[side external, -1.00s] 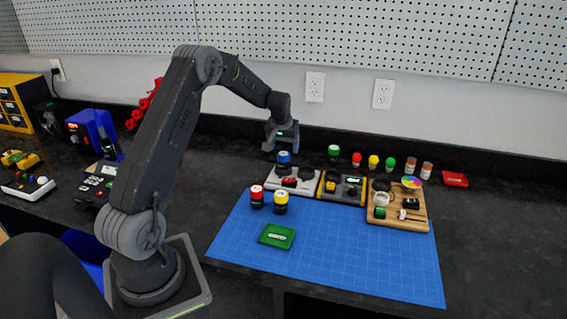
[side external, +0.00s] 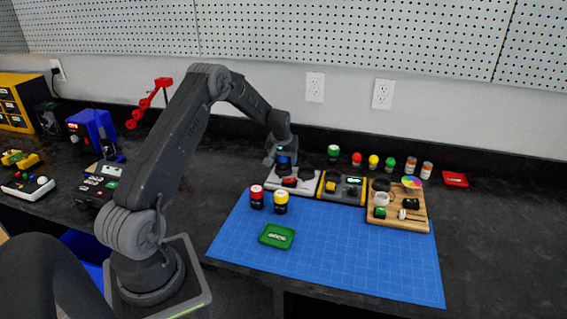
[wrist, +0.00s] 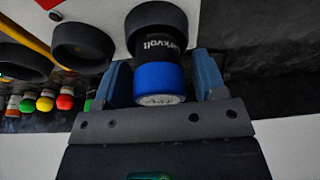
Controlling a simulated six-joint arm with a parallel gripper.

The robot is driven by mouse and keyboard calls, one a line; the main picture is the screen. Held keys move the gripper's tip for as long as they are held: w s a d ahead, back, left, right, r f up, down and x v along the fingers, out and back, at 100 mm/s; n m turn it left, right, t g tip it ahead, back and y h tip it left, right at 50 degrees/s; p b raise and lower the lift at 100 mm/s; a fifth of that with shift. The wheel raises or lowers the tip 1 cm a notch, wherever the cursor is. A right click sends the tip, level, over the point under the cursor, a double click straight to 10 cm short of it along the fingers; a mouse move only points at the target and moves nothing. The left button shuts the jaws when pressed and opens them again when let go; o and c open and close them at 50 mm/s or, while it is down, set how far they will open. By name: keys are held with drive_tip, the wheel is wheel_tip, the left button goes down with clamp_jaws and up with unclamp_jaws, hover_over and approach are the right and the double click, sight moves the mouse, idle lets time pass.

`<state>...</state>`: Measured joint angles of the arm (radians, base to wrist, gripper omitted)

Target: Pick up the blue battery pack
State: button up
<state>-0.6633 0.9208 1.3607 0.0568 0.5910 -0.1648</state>
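The blue battery pack (wrist: 160,82), black with a blue cap, stands upright in the white charging station (wrist: 102,12). In the side external view the pack (side external: 284,161) is partly hidden by my gripper (side external: 282,155), which points down over it at the back left of the mat. In the wrist view my gripper's blue-grey fingers (wrist: 161,76) are on either side of the cap, spread apart, with a narrow gap visible on the right. Contact on the left is hard to tell.
The white station (side external: 292,188) has round black sockets beside the pack. A grey and yellow station (side external: 342,188) and a wooden board (side external: 397,219) stand to the right. Red (side external: 257,197) and yellow (side external: 281,202) packs and a green tray (side external: 277,236) are in front.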

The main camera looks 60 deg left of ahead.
drive_tip(key=c, duration=1)
drive_tip(key=shift+o, duration=0.2)
drive_tip(key=shift+r, duration=0.1)
